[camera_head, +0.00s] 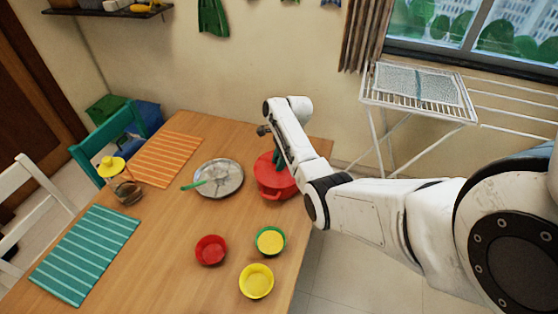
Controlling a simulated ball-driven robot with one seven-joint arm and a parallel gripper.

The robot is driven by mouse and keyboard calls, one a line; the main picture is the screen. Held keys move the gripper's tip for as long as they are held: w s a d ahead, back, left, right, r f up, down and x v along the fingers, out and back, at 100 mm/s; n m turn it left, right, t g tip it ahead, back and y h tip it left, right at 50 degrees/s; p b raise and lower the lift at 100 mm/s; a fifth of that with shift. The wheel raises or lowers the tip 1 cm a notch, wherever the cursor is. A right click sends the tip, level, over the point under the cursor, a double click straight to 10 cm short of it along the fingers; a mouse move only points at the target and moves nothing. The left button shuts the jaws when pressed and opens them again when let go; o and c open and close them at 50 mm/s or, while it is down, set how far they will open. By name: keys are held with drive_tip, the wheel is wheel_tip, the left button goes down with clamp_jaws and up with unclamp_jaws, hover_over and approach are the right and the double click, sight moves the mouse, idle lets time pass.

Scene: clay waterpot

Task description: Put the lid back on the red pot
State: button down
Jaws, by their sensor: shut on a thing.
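The red pot (277,191) stands on the wooden table near its right edge, with a handle showing at its front. A red round surface at its top looks like the lid (264,170). My gripper (277,163) points down over the pot and is shut at the middle of the lid. The grip itself is small and partly hidden by my arm. I cannot tell whether the lid rests fully on the rim or is slightly above it.
A grey metal plate (226,184) with a green utensil (193,185) lies left of the pot. A red bowl (211,250), a green-rimmed bowl (270,240) and a yellow bowl (256,282) stand in front.

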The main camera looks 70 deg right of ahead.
drive_tip(key=shift+c, duration=1.3)
unclamp_jaws()
drive_tip(key=shift+r+p, duration=1.3)
drive_tip(key=shift+p, duration=0.05)
drive_tip(key=shift+r, duration=2.2)
clamp_jaws()
